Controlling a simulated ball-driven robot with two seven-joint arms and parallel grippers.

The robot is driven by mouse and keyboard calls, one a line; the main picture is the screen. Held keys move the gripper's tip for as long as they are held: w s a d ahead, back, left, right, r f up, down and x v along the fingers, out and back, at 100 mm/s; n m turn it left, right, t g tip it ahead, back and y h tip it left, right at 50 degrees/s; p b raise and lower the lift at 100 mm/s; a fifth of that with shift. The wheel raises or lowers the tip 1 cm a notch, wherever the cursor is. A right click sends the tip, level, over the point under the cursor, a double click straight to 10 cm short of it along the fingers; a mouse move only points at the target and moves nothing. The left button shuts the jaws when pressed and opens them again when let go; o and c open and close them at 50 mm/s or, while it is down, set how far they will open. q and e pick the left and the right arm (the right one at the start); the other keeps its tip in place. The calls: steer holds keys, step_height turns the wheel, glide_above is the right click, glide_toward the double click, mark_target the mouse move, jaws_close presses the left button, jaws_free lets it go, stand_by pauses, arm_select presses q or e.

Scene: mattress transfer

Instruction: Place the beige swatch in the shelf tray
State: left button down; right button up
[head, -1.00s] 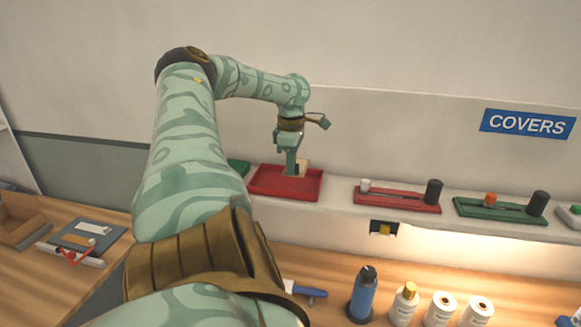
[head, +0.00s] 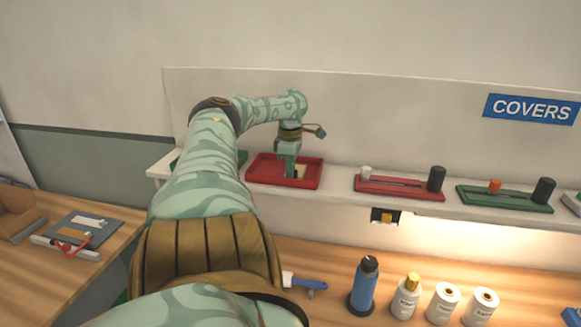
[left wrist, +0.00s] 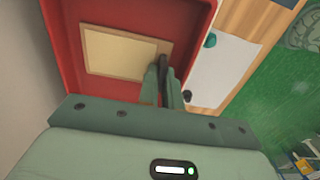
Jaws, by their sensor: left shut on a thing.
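The beige swatch (left wrist: 112,52) lies flat-looking within the outline of the red shelf tray in the left wrist view. In the head view the swatch (head: 299,171) shows as a small pale patch beside my fingers. The red tray (head: 256,180) stands on the shelf; its wall also shows in the left wrist view (left wrist: 62,60). My left gripper (head: 290,177) reaches down into the tray and is shut on the swatch's edge; its fingers (left wrist: 163,78) also show in the left wrist view. I cannot tell whether the swatch touches the tray floor. My right gripper is not in view.
On the shelf to the right are a red rack (head: 400,190) and a green rack (head: 505,201) with small cylinders. A blue bottle (head: 364,287) and several white containers stand on the workbench below. A grey mat (head: 82,231) lies on the left table. A wall stands behind the shelf.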

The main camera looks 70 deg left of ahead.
arm_select(q)
steer(key=c, duration=1.9)
jaws_free()
steer(key=shift+f, duration=0.1)
step_height(320, 180, up, 12)
steer(key=shift+r+p, duration=0.15)
steer(key=shift+p, duration=1.1)
